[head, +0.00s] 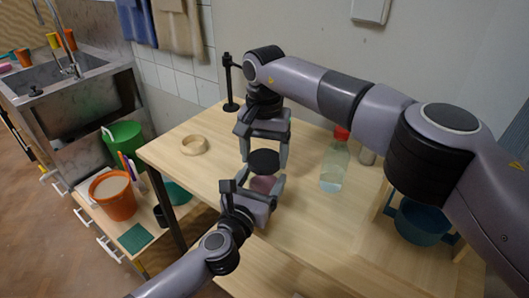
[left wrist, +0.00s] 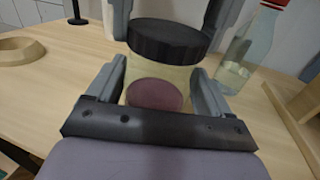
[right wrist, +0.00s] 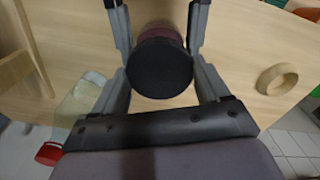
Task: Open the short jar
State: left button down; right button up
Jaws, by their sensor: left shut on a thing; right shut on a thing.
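The short jar (head: 263,184) is clear with dark pink contents and a round black lid (head: 264,161). It stands upright above the wooden table. My left gripper (head: 262,180) is shut on the jar's body from the near side; the left wrist view shows the glass (left wrist: 157,82) between its fingers. My right gripper (head: 264,158) comes from above and is shut on the lid, whose dark top fills the space between its fingers in the right wrist view (right wrist: 160,68). The lid sits on the jar's mouth, with no clear gap visible.
A clear bottle with a red cap (head: 335,165) stands right of the jar. A wooden ring (head: 194,145) lies to the left, and a black stand (head: 230,85) is behind. The table's front left is clear.

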aim_at(264, 158)
jog(key=shift+r, duration=0.15)
dwell(0.6)
jog(key=shift+r, duration=0.95)
jog(key=shift+r, duration=2)
pick_arm(q)
grip_release()
